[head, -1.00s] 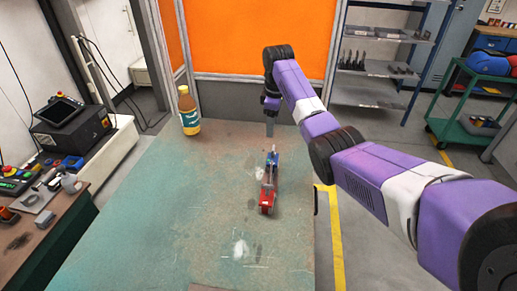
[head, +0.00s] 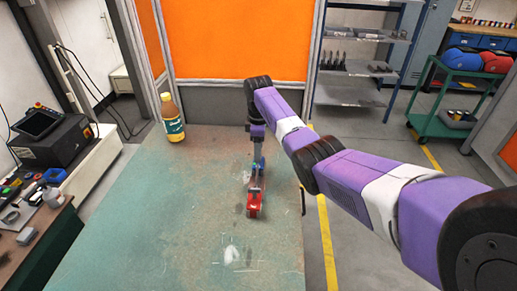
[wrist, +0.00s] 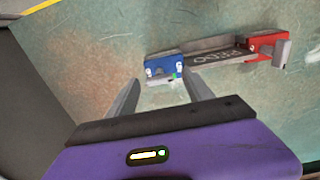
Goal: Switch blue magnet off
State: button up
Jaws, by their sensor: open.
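The blue magnet (wrist: 163,67) sits at one end of a grey metal bar (wrist: 212,50) on the green table (head: 150,235). A red magnet (wrist: 268,46) sits at the bar's other end, and it also shows in the head view (head: 254,205). My gripper (wrist: 160,88) is open, its two fingers pointing at the blue magnet, with nothing held between them. In the wrist view the blue magnet lies just beyond the fingertips; I cannot tell whether they touch it. In the head view my gripper stands over the bar's far end and partly hides the blue magnet.
A bottle with a yellow-brown body (head: 172,118) stands at the table's far left corner. An orange panel (head: 240,40) rises behind the table. A side bench with a black device (head: 50,140) is at the left. The table's near left area is clear.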

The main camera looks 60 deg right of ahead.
grip_shut()
jog(key=shift+m, duration=0.3)
jog(key=m+p, duration=0.2)
jog(key=shift+r+m, duration=0.15)
jog(key=shift+m, duration=0.25)
jog(key=m+p, duration=0.1)
jog(key=m, duration=0.4)
jog(key=shift+p, duration=0.35)
jog(key=m, duration=0.5)
jog(key=shift+m+p, duration=0.3)
jog(key=shift+m, duration=1.9)
